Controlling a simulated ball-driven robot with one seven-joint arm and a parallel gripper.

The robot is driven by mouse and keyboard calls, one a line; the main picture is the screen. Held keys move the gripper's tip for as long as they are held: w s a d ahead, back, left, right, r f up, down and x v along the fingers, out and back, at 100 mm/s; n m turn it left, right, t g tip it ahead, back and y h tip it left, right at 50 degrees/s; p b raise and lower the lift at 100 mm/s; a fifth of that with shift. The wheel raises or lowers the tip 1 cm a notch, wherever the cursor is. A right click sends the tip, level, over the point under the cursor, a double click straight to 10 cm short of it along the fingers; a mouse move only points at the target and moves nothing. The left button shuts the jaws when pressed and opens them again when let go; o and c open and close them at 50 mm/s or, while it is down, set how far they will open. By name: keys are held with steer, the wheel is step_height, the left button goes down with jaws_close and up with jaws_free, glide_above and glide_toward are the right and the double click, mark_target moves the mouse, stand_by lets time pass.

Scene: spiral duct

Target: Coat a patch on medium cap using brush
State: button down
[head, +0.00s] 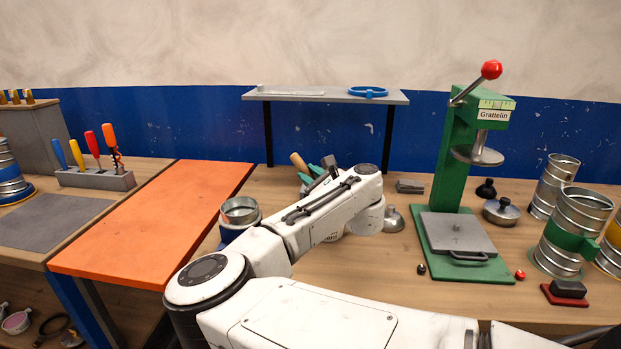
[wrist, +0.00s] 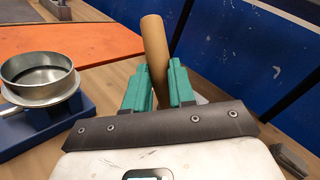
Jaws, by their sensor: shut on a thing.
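My gripper (wrist: 160,78) has green fingers, shut on a brown wooden handle (wrist: 154,45) that sticks up tilted between them; I take it to be the brush. In the head view my gripper (head: 313,172) is behind my forearm, and the handle (head: 297,160) leans left. The bristles are hidden. Several knobbed caps stand to the right on the bench: a silver one (head: 393,221) by my arm, a wider one (head: 501,212) and a dark one (head: 486,188). I cannot tell which is the medium cap.
A metal ring-shaped cup on a blue stand (wrist: 38,85) is left of my gripper. An orange board (head: 150,225) is left.

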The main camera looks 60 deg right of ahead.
step_height(320, 180, up, 4)
steer(key=shift+f+p, duration=0.15)
steer(key=shift+p, duration=1.05)
steer(key=shift+s, duration=0.1)
